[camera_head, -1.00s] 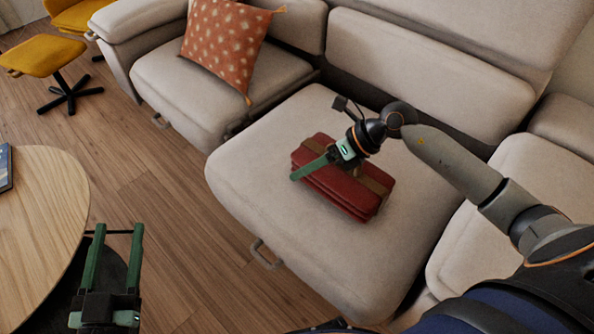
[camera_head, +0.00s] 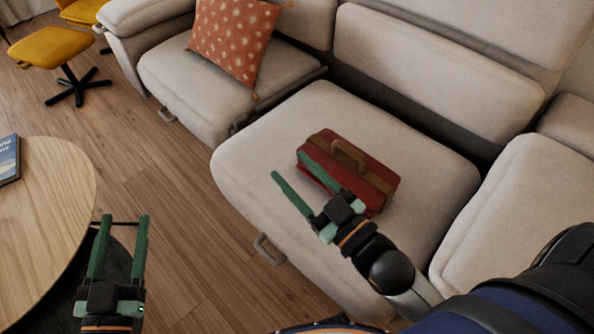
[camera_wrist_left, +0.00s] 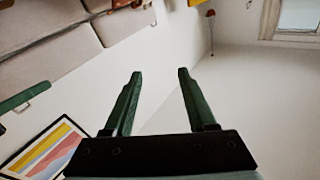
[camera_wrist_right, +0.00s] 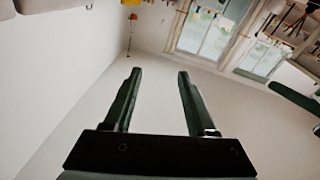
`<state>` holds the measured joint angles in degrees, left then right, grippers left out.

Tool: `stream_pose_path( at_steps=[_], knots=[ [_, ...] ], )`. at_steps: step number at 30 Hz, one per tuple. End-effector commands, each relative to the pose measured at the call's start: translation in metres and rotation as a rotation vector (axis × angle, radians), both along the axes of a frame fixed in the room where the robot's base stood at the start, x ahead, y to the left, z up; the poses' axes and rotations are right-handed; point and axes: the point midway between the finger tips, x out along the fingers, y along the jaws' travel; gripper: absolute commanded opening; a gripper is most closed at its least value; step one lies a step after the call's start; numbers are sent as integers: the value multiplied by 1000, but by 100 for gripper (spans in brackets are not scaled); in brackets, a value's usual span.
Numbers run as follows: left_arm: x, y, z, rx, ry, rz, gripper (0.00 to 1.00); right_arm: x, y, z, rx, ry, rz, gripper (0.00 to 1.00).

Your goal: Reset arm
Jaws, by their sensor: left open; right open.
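My right gripper (camera_head: 300,182) is open and empty in the head view. It is in front of a red case (camera_head: 385,190) with a tan handle and strap, and its fingers hide part of the case. The case lies on the beige sofa seat. My left gripper (camera_head: 121,222) is open and empty at the lower left, beside the round wooden table (camera_head: 60,200). The left wrist view shows the left fingers (camera_wrist_left: 158,80) apart with nothing between them. The right wrist view shows the right fingers (camera_wrist_right: 155,80) apart with nothing between them.
The beige sofa (camera_head: 270,125) fills the middle and right. An orange dotted cushion (camera_head: 232,40) leans on its left seat. A yellow stool (camera_head: 52,47) stands at the far left. A book (camera_head: 8,158) lies on the table. Wooden floor (camera_head: 160,170) is clear between table and sofa.

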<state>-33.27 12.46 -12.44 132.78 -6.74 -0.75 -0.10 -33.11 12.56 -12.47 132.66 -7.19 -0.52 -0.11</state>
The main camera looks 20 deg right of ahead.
Motion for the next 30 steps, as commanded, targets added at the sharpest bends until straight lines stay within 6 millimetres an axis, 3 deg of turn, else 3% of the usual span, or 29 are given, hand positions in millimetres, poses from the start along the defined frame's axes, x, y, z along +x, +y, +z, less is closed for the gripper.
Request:
stream_pose_path(
  at_steps=[19,30],
  knots=[
    [1,1,1,-1,33,4,57,0,-1,1,9,38,-6,57],
    [-10,11,-15,3,346,54,57,-10,-12,-16,4,352,-56,57]
  ],
)
